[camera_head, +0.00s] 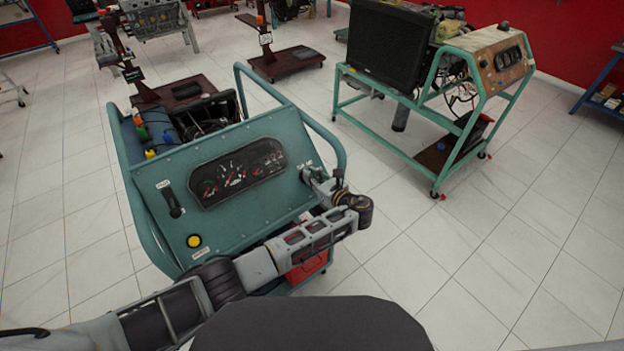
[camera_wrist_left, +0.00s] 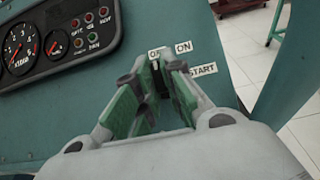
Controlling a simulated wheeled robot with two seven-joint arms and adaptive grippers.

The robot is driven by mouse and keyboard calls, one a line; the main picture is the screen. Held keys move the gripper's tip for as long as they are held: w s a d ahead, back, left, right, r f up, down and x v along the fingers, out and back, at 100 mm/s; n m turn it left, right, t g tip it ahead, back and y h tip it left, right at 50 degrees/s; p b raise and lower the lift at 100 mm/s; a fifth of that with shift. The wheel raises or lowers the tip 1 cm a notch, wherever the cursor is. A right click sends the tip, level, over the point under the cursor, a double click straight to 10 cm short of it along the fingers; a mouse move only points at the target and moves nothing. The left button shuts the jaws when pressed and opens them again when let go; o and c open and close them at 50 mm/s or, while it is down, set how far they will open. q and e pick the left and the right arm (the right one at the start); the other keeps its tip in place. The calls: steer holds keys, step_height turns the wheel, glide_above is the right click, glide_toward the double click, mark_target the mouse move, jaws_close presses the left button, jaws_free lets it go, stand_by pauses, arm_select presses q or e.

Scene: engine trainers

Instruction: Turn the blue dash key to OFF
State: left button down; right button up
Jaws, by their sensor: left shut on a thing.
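My left gripper (camera_head: 316,180) is at the right end of the teal dash panel (camera_head: 262,215). In the left wrist view its two green-padded fingers (camera_wrist_left: 165,75) close in at the key switch, between the OFF label (camera_wrist_left: 155,55), the ON label (camera_wrist_left: 184,47) and the START label (camera_wrist_left: 203,69). It is shut on the key there. The blue key itself is hidden between the fingers, so its angle cannot be told. My right gripper is not in view.
The panel carries a gauge cluster (camera_head: 238,172), a black lever (camera_head: 172,203) and a yellow button (camera_head: 194,241). A teal tube rail (camera_head: 322,135) curves behind the panel's right edge. Another engine trainer (camera_head: 440,120) stands at the back right, with clear tiled floor between.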

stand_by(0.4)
arm_select(q)
steer(key=c, duration=1.5)
jaws_free()
steer(key=shift+v, duration=3.75)
